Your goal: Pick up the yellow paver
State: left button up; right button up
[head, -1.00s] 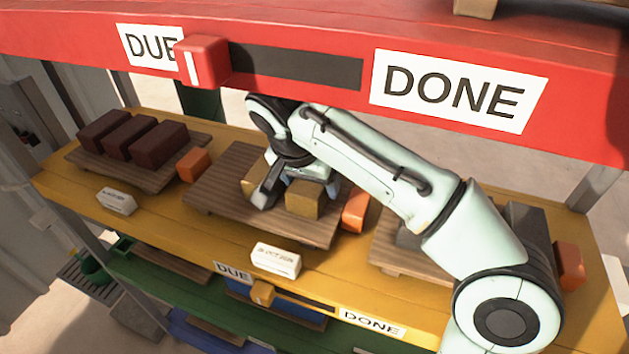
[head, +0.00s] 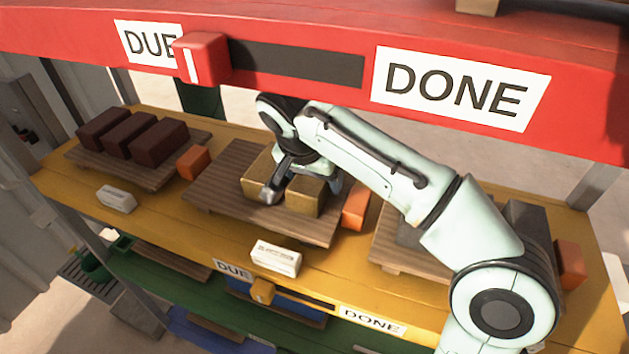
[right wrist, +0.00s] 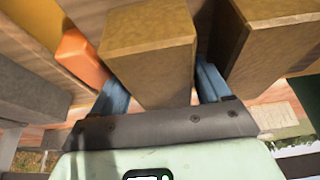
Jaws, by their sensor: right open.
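Two yellow pavers lie on the middle wooden pallet (head: 215,190) on the yellow shelf. The left paver (head: 258,172) is partly behind my right gripper. The right paver (head: 306,200) is below the gripper. My right gripper (head: 305,180) is open and comes down over the right paver. In the right wrist view, the blue fingers (right wrist: 162,90) stand on either side of that paver (right wrist: 150,45), with one finger in the gap beside the other paver (right wrist: 275,40). I cannot tell whether the fingers touch it. My left gripper is not in view.
An orange block (head: 355,208) sits right beside the pallet, and another (head: 193,163) to its left. Dark brown blocks (head: 130,135) lie on the left pallet, grey ones (head: 525,215) on the right. A red beam (head: 300,40) runs above the shelf. A white date block (head: 276,258) stands in front.

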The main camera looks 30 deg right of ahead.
jog(key=c, duration=1.1)
grip_shut()
jog(key=shift+r, duration=0.15)
